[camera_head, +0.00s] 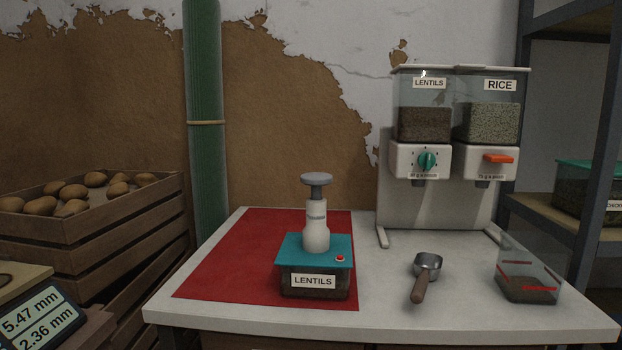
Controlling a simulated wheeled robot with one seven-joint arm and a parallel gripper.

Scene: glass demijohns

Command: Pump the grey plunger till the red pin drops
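The grey plunger (316,179) is a round knob on top of a white pump body (316,225). It stands raised, with a short grey stem showing beneath the knob. The pump stands upright on the teal lid (298,250) of a clear container labelled LENTILS (335,287), which has dark contents. The red pin (340,259) is a small red dot in a pale ring at the lid's front right; I cannot tell its height. The container sits on a red mat (225,270). My gripper is not in view.
A metal scoop (427,262) and a clear bin with red marks (527,272) lie to the right on the white table (400,315). A LENTILS and RICE dispenser (440,205) stands behind. A potato crate (100,230) and green pipe (205,130) are left.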

